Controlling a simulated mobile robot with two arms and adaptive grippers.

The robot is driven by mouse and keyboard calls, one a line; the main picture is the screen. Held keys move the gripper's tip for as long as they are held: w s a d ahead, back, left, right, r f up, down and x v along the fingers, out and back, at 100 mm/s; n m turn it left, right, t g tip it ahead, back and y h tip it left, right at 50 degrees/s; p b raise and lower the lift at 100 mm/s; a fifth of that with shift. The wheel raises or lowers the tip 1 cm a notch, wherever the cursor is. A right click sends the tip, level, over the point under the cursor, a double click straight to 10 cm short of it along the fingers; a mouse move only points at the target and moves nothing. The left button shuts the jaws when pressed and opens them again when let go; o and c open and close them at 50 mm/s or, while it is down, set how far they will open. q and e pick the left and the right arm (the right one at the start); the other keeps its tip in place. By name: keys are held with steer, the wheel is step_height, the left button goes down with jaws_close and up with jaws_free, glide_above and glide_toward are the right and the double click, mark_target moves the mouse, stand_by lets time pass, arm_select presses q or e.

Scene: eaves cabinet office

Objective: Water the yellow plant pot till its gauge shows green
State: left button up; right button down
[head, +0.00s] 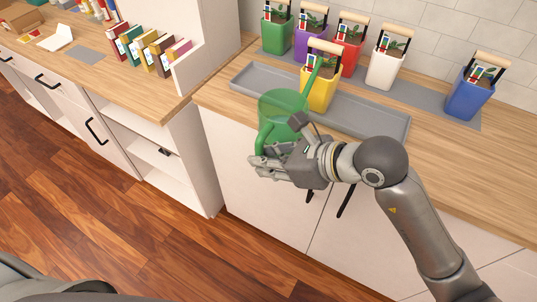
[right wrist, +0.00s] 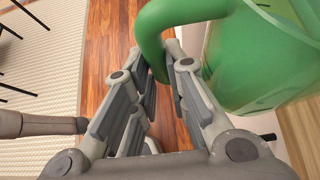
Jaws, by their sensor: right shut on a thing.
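My right gripper (head: 268,163) is shut on the handle of the green watering can (head: 280,103). In the right wrist view the fingers (right wrist: 165,90) close around the can's green handle (right wrist: 152,38), with the can body (right wrist: 260,60) to the right. The can is held up by the front edge of the counter, roughly upright. Its spout (head: 313,76) rises towards the yellow plant pot (head: 320,92). The pot has a wooden-topped handle, a small plant and a small gauge (head: 305,75), too small to read. I cannot see whether water flows. My left gripper is not in view.
The yellow pot stands by a long grey tray (head: 375,117) on the wooden counter. Green (head: 277,37), purple (head: 302,45), red (head: 352,58), white (head: 384,70) and blue (head: 467,100) pots stand behind and right. Books (head: 160,52) stand on the left counter.

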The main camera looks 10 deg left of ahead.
mark_target(267, 131)
steer(key=shift+r, duration=0.15)
steer(key=shift+r, duration=0.1)
step_height(267, 131, up, 7)
steer(key=m+g+p, duration=0.1)
steer(key=p, duration=0.5)
steer(key=shift+s+f+g+y, duration=0.2)
steer(key=shift+s+g+y, duration=0.05)
steer(key=shift+g+y, duration=0.05)
stand_by(0.4)
steer(key=shift+r+m+p, duration=0.3)
steer(key=shift+p, duration=0.05)
stand_by(1.4)
steer(key=shift+r+p, duration=0.3)
steer(key=shift+r, duration=0.25)
stand_by(2.0)
steer(key=shift+r+g, duration=0.2)
steer(key=shift+g, duration=0.1)
